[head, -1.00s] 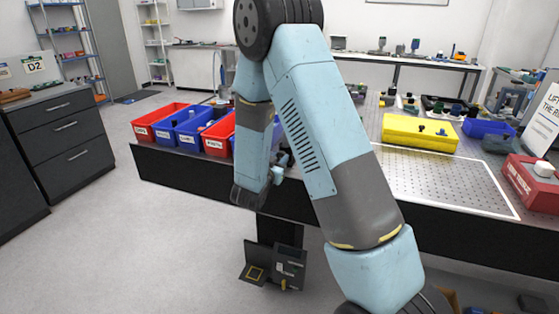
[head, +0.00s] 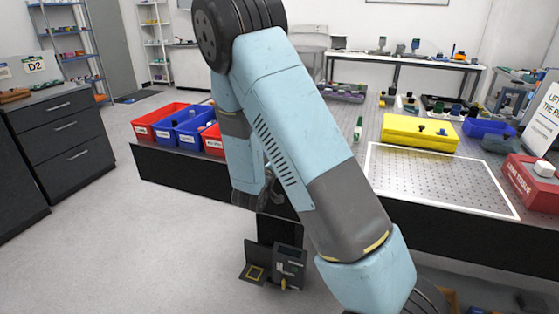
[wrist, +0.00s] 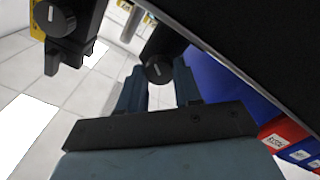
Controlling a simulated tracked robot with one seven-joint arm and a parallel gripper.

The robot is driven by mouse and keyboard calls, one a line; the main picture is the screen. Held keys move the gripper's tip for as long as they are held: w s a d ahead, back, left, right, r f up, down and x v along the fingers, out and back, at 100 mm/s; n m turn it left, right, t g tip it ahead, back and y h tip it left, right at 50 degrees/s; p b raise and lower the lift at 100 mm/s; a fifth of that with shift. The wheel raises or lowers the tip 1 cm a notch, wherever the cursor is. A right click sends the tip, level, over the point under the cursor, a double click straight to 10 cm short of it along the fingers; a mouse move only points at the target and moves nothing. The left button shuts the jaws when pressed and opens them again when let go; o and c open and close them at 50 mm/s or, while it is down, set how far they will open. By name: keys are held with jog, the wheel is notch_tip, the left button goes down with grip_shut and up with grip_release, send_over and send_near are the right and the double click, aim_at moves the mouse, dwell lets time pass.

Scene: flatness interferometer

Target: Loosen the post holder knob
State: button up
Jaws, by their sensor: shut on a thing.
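In the wrist view, a black round knob (wrist: 158,69) with a white index line sits between the two blue-grey fingers of my gripper (wrist: 157,80). The fingers are shut on its sides. The knob is on a dark holder that runs up and out behind it. A second black knob (wrist: 52,20) with a white line shows on a dark part at the upper left, apart from my gripper. In the head view, my own arm hides the gripped knob and most of my gripper at the bench's front edge.
The dark bench underside (wrist: 260,40) lies close on the right of the wrist view. The floor at left is clear.

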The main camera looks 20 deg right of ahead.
jog(key=n, duration=0.4)
jog(key=shift+f+n, duration=0.1)
jog(key=shift+n, duration=1.5)
jog(key=o, duration=1)
jog(key=shift+o, duration=0.2)
jog(key=shift+a, duration=0.1)
jog(key=v, duration=1.3)
jog(key=shift+s, duration=0.35)
jog(key=shift+a+f, duration=0.1)
